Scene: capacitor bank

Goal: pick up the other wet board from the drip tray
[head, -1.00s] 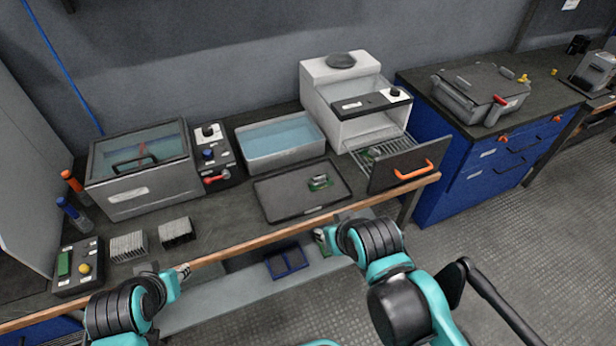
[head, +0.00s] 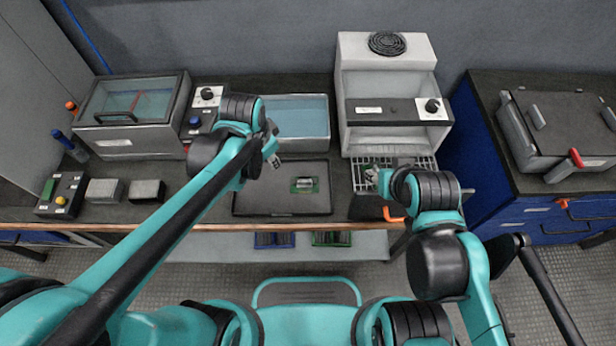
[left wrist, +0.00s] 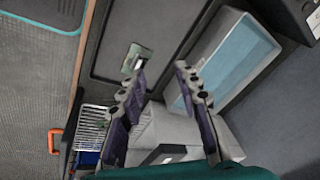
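A wet board (head: 304,185), small and green with a pale block on it, lies on the right half of the dark drip tray (head: 250,203). In the left wrist view the board (left wrist: 136,58) lies on the tray (left wrist: 108,42), beyond the fingertips and apart from them. My left gripper (head: 273,152) is above the area between the blue-filled bath and the tray, up and left of the board. In its wrist view the fingers (left wrist: 160,78) are spread with nothing between them. My right gripper (head: 372,176) is at the wire rack drawer; its fingers are too small to read.
The white oven (head: 388,90) stands behind the open wire rack (head: 420,163). The bath (head: 301,125) is behind the tray. A lidded tank (head: 130,115), control box and heat sinks stand left. Blue and green bins sit on the lower shelf.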

